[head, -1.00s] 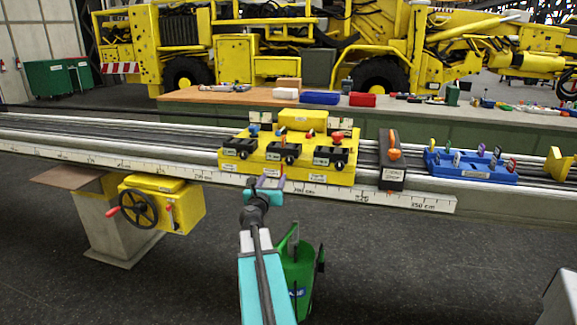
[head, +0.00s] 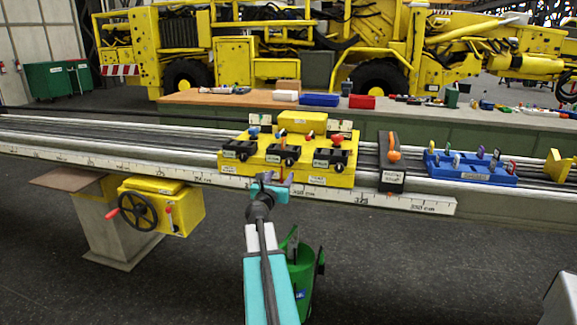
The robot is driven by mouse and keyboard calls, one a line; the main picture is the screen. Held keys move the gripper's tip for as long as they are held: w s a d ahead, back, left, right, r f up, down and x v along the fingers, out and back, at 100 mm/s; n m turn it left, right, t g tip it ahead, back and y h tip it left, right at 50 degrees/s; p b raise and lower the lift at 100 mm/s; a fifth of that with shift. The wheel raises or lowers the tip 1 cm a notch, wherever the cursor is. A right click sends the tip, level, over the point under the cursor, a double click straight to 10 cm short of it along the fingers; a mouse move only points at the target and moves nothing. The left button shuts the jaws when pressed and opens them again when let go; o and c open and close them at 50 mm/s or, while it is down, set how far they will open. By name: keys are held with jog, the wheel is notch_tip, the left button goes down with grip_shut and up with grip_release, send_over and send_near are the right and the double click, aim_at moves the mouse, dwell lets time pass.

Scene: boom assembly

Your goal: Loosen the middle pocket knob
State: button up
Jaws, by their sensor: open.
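The yellow carriage (head: 262,165) sits on the long rail and bears three black pockets in a row. My gripper (head: 277,179) is open and empty. It appears in front of the carriage's lower front edge, below the middle pocket and apart from its knob. The knob's tightness cannot be told.
A dark block with an orange knob (head: 394,156) stands right of the carriage. Beyond it is a blue rack (head: 470,171) with several coloured tabs. A white scale strip (head: 410,203) runs along the rail's front. A green bin (head: 302,270) stands below my arm.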

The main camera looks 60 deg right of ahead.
aim_at(289, 163)
jog(key=shift+p+x, duration=0.3)
jog(key=shift+x, duration=5.4)
jog(key=c, duration=1)
jog(key=shift+c, duration=0.2)
